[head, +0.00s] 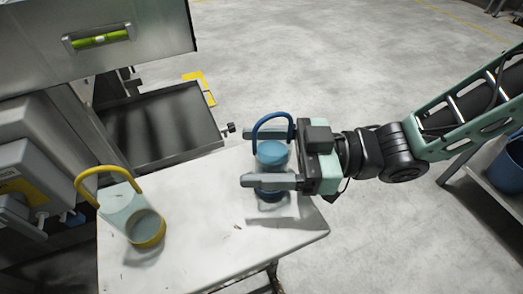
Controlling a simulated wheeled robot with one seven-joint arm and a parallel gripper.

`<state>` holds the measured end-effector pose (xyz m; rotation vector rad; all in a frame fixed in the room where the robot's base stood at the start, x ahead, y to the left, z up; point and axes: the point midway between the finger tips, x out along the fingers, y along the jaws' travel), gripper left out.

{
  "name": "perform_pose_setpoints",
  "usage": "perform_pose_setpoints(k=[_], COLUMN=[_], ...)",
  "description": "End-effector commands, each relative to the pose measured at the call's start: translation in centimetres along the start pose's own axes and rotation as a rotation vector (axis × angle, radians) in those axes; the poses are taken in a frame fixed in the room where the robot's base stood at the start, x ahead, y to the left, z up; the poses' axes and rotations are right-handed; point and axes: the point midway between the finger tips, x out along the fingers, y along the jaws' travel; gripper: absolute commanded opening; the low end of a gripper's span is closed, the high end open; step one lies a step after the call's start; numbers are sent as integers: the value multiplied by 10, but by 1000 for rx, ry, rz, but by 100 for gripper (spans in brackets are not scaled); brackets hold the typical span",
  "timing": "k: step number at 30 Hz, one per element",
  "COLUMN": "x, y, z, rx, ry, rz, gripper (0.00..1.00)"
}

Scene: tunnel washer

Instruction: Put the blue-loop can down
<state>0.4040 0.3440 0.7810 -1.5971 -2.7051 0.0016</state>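The blue-loop can (271,154) is a clear can with blue contents or lid, a blue arched handle and a dark blue base. It looks upright over the right part of the white table (205,195). My gripper (247,157) reaches in from the right. One finger passes behind the can and one in front, and they appear shut on it. The front finger hides part of its side. The base shows just below that finger, near the tabletop; I cannot tell whether it touches.
A similar can with a yellow loop (147,230) stands at the table's left. A dark metal tray (160,125) is behind the table, beside grey machinery. The table's middle is clear. A blue bin (508,165) sits on a shelf at far right.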

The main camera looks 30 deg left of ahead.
Motion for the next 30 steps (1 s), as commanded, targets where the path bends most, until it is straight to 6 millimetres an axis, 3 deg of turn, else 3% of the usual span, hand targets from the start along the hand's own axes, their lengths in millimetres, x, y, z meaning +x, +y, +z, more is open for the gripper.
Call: perform_pose_setpoints(k=[11,24,30], x=[-5,-90,-114], y=[0,1,0], z=[-4,-4,-4], rx=[0,1,0], ry=[0,-1,0], rz=[2,4,2], gripper=[68,68,68])
